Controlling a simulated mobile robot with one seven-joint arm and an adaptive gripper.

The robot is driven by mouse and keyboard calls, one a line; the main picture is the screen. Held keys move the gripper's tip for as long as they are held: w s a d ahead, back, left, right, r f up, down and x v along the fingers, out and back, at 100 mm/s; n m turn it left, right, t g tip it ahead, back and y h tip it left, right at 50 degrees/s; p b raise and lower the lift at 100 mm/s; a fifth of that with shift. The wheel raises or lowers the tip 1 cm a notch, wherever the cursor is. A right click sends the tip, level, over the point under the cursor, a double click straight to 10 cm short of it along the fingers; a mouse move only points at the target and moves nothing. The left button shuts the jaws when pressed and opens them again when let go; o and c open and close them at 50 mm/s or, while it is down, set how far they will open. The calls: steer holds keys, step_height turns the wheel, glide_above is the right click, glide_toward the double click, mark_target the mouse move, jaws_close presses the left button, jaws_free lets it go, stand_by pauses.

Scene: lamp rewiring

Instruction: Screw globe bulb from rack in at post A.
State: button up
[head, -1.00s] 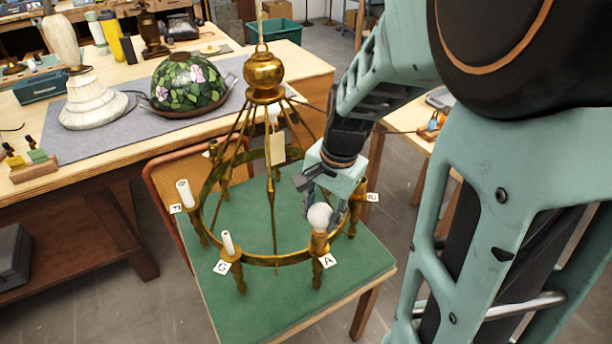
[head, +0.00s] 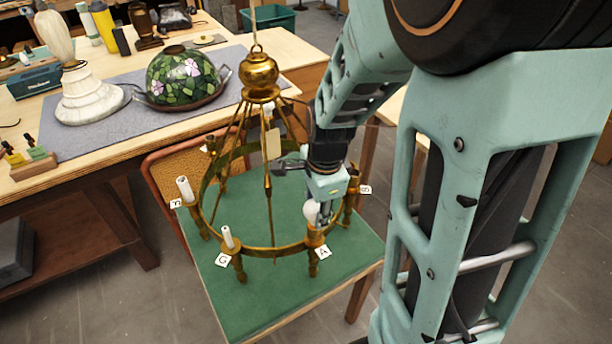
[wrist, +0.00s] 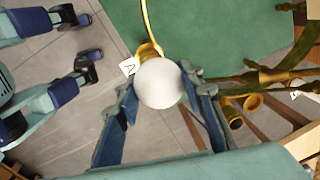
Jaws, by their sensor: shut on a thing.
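The white globe bulb (head: 311,211) sits at post A (head: 314,240) of the brass chandelier ring, right above its cup. Post A carries a white tag (head: 323,252) with the letter A. My gripper (head: 318,212) reaches down over the post and is shut on the bulb. In the wrist view the bulb (wrist: 159,83) lies between the two blue fingers (wrist: 160,100), and the brass cup (wrist: 149,51) shows just beyond it. The bulb hides most of the cup, so I cannot tell how deep its base sits. The rack does not clearly show.
The chandelier (head: 262,80) stands over a green-topped table (head: 290,290). Posts G (head: 228,238) and F (head: 185,190) carry white candle sleeves. Its sloping rods and a hanging tag (head: 273,144) are close to my arm. A workbench with a stained-glass shade (head: 186,77) stands behind left.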

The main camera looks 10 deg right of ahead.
steer(key=shift+m, duration=0.3)
steer(key=shift+r+m+p, duration=0.15)
steer(key=shift+m+p, duration=0.45)
steer(key=shift+p, duration=0.05)
steer(key=m+p, duration=0.2)
steer(key=m, duration=0.1)
steer(key=shift+h+p, duration=0.3)
steer(key=shift+h, duration=0.1)
steer(key=shift+m, duration=1.1)
steer(key=shift+s+m, duration=0.1)
steer(key=shift+m, duration=0.7)
steer(key=shift+f, duration=0.2)
